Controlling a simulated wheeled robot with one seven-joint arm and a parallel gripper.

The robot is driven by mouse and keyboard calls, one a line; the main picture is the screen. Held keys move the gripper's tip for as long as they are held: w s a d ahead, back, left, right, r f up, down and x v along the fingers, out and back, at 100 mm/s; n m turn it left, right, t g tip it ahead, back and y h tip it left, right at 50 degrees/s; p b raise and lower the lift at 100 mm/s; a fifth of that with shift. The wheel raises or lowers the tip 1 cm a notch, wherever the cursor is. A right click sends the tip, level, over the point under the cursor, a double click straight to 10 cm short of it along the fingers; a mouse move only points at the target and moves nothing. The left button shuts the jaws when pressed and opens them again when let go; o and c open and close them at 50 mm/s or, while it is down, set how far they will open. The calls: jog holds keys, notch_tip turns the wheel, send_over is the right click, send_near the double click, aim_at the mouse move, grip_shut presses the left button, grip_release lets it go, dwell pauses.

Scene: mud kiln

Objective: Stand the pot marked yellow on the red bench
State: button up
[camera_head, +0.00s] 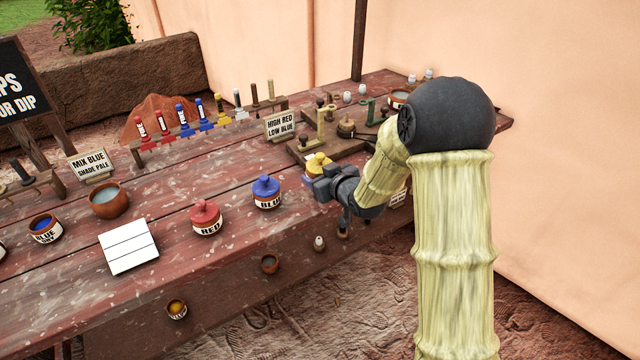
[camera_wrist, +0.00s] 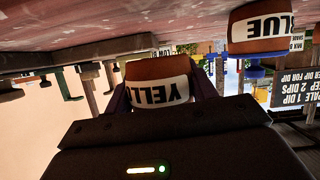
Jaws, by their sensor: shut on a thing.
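The pot marked yellow (camera_head: 317,164), a brown pot with a yellow lid, is in my gripper (camera_head: 324,177) near the right part of the red bench (camera_head: 180,262). In the wrist view, which is upside down, its white label (camera_wrist: 160,92) shows upside-down "YELLO" letters between the dark jaws. My gripper is shut on it. The bench top shows along the top of the wrist view (camera_wrist: 110,22). I cannot tell for sure whether the pot's base touches the bench or hangs just clear of it.
A blue-lidded pot (camera_head: 267,192) and a red-lidded pot (camera_head: 206,218) stand left of my gripper. A wooden board with fittings (camera_head: 345,147) lies behind it. A white tile (camera_head: 128,246), a bowl (camera_head: 109,202) and a sign (camera_head: 280,125) also stand on the bench. Small pots show along the front.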

aim_at(323, 159)
notch_tip(323, 159, up, 6)
jog(key=shift+f+p, duration=0.25)
jog(key=shift+p, duration=0.05)
jog(key=shift+d, duration=0.1)
dwell(0.5)
